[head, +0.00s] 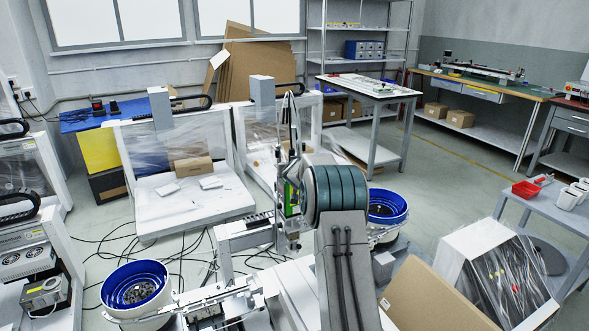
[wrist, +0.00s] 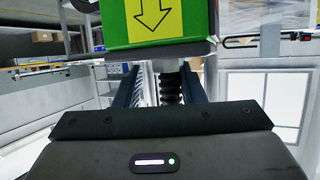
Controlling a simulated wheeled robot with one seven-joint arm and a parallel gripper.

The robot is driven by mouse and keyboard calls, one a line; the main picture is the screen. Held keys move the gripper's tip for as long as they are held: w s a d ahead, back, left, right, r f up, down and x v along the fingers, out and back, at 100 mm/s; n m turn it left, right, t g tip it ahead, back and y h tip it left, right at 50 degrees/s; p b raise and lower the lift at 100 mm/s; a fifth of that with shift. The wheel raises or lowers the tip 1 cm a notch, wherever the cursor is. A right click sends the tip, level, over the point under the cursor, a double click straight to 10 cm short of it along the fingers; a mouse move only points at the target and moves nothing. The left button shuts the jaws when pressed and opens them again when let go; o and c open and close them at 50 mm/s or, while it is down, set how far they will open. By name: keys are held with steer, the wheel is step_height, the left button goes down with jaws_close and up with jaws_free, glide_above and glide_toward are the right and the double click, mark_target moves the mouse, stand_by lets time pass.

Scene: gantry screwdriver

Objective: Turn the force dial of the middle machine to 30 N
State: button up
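Several white-framed machines stand in the head view; the one in the middle of the left group (head: 215,196) has clear sheeting and a box inside. I cannot make out a force dial or its reading in either view. My gripper (wrist: 158,85) shows in the wrist view as two dark parallel fingers with a gap between them. In the head view the green block (head: 292,198) is close beside my wrist. I cannot tell whether the fingers touch anything.
A blue-lined bowl feeder (head: 136,287) stands at the front left, another (head: 386,206) right of my arm. A cardboard sheet (head: 430,300) leans at the front right, beside a sheeted white machine (head: 480,238). Black cables (head: 185,243) lie on the floor. The right aisle (head: 450,180) is clear.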

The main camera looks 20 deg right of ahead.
jaws_close()
